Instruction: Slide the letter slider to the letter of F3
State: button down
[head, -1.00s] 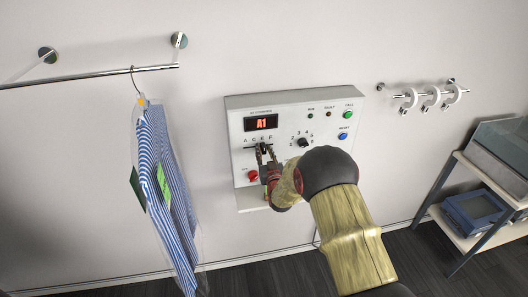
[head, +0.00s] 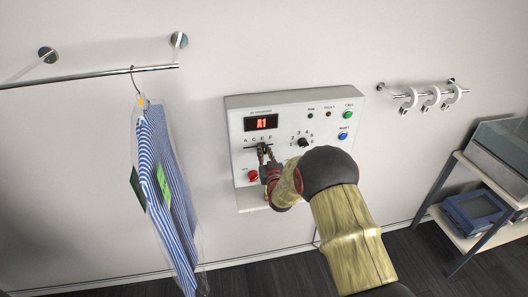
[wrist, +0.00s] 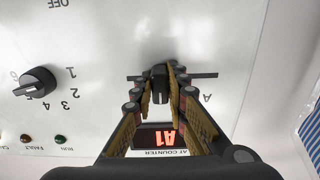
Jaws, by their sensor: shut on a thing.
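The letter slider (wrist: 160,72) is a dark knob on a horizontal slot (wrist: 203,75) in a white panel (head: 240,165). Letters A, C, E and F show above the slot in the head view, with the knob about under E. The red display (head: 261,122) reads A1; it also shows upside down in the wrist view (wrist: 157,138). My gripper (head: 263,149) is at the slot, its two fingers closed on the knob, as the wrist view (wrist: 160,88) shows. The fingers cover part of the knob and some letters.
A numbered rotary dial (head: 303,142) sits right of the slot, with a red button (head: 253,175) below left. Green (head: 348,115) and blue (head: 343,136) buttons are at the right. A striped shirt (head: 168,180) hangs at left; a shelf (head: 475,235) stands at right.

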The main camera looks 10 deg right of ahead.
jog(key=shift+d+b, duration=1.25)
jog(key=shift+d, duration=0.75)
jog(key=shift+a, duration=0.1)
jog(key=c, duration=1.8)
grip_release()
jog(key=shift+o, duration=0.2)
jog(key=shift+s, duration=0.15)
jog(key=shift+s, duration=0.3)
send_near(272, 145)
jog(key=s, duration=0.5)
jog(key=shift+s+a, duration=0.1)
